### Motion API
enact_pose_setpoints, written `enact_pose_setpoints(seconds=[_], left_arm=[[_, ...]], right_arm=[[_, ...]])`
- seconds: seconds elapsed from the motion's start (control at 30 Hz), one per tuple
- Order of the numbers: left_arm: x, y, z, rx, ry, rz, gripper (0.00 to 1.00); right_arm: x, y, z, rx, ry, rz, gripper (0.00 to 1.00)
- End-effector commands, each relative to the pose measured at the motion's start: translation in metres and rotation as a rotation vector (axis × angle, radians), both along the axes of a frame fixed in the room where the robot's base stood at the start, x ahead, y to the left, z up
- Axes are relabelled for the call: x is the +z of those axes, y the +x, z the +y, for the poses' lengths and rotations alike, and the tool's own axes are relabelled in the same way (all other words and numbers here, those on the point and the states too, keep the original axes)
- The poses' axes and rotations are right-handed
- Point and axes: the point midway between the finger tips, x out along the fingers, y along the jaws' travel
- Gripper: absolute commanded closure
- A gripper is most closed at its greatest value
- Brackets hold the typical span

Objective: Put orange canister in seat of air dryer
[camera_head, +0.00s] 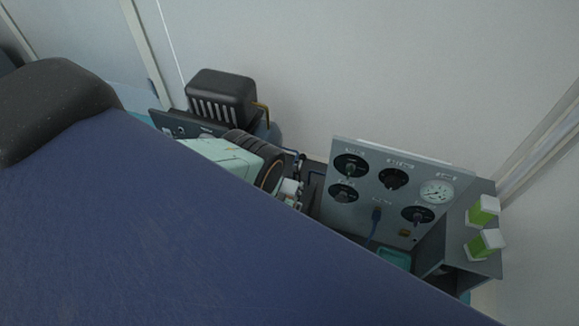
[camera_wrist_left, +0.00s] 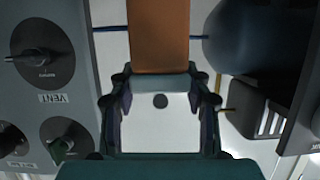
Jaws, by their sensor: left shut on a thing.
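In the left wrist view, my left gripper (camera_wrist_left: 160,78) is shut on the orange canister (camera_wrist_left: 160,38), which extends beyond the fingertips to the top edge of the picture. The canister's far end is out of the picture. In the head view the canister cannot be made out, and the gripper is mostly hidden behind a large blue surface. I cannot tell for sure which part is the air dryer or where its seat is. My right gripper is not in view.
A grey panel (camera_head: 366,205) with knobs and a gauge stands at the right; its VENT knob (camera_wrist_left: 43,55) shows in the left wrist view. A black slotted housing (camera_head: 222,97) is at the back left. A dark rounded tank (camera_wrist_left: 250,35) lies right of the canister. Green-and-white blocks (camera_head: 484,211) sit far right.

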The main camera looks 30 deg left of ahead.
Motion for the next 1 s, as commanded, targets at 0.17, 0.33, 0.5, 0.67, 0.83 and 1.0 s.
enact_pose_setpoints(seconds=[0.17,0.33,0.5,0.67,0.83,1.0], left_arm=[[-0.011,0.001,0.0,0.0,0.001,-0.003,1.0],[-0.033,0.0,0.0,-0.001,0.0,-0.002,1.0],[-0.049,0.001,0.0,-0.001,0.0,-0.003,1.0],[-0.05,0.001,0.0,-0.001,0.0,-0.002,1.0],[-0.05,0.001,0.0,-0.001,0.0,-0.003,1.0],[-0.053,0.0,0.0,-0.001,0.0,-0.001,0.49]], right_arm=[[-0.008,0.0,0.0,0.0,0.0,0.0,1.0],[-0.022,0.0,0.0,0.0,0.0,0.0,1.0],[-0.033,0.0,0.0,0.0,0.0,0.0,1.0],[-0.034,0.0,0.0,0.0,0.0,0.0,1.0],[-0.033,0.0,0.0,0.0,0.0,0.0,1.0],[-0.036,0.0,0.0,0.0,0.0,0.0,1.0]])
